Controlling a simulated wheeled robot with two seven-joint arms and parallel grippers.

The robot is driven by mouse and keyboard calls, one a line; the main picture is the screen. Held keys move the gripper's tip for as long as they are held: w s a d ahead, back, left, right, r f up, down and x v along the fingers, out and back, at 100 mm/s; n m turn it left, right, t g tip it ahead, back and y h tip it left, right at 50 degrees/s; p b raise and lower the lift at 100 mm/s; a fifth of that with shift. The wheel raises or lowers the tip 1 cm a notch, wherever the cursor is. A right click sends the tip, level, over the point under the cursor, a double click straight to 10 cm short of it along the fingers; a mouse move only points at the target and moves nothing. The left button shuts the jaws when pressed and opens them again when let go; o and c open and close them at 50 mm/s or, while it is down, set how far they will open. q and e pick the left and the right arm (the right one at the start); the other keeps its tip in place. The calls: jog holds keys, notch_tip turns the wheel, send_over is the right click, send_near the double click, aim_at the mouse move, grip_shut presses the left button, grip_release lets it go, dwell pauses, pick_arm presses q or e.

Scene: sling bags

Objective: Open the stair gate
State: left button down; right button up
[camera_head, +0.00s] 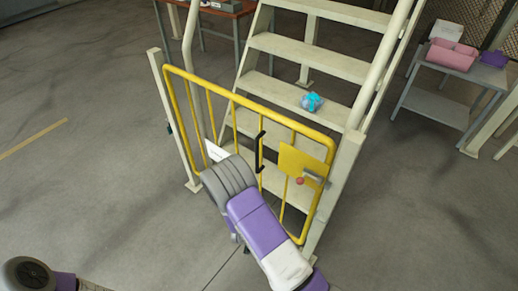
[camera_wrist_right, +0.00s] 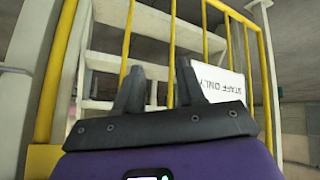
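The yellow stair gate (camera_head: 250,102) spans the foot of the stairs between two cream posts and looks closed. A black upright handle (camera_head: 259,152) is on its bars. On its right side is a yellow plate (camera_head: 300,160) with a red knob (camera_head: 299,181) and a grey latch piece (camera_head: 314,177) by the right post. My right arm reaches up to the gate in the head view and hides its own gripper. In the wrist view my right gripper (camera_wrist_right: 158,82) has its fingers apart with nothing between them, facing the bars. My left gripper is out of view.
A white "STAFF ONLY" sign (camera_head: 215,151) hangs on the gate; it shows upside down in the wrist view (camera_wrist_right: 222,85). A blue item (camera_head: 312,102) lies on a stair tread. Floor left of the gate is clear.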

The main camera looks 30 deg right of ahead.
jog(key=w+d+r+m+t+h+b, duration=0.1)
jog(key=w+d+r+m+t+h, duration=0.15)
jog(key=w+r+h, duration=0.45)
jog(key=m+t+h, duration=0.2)
jog(key=m, duration=0.1)
send_near(256, 148)
jog(key=x, duration=0.3)
jog(key=b+x, duration=0.2)
jog(key=x, duration=0.5)
jog(key=shift+w+d+f+b, duration=0.1)
jog(key=shift+b, duration=0.2)
jog(key=shift+w+d, duration=0.15)
jog(key=shift+d, duration=0.1)
grip_shut()
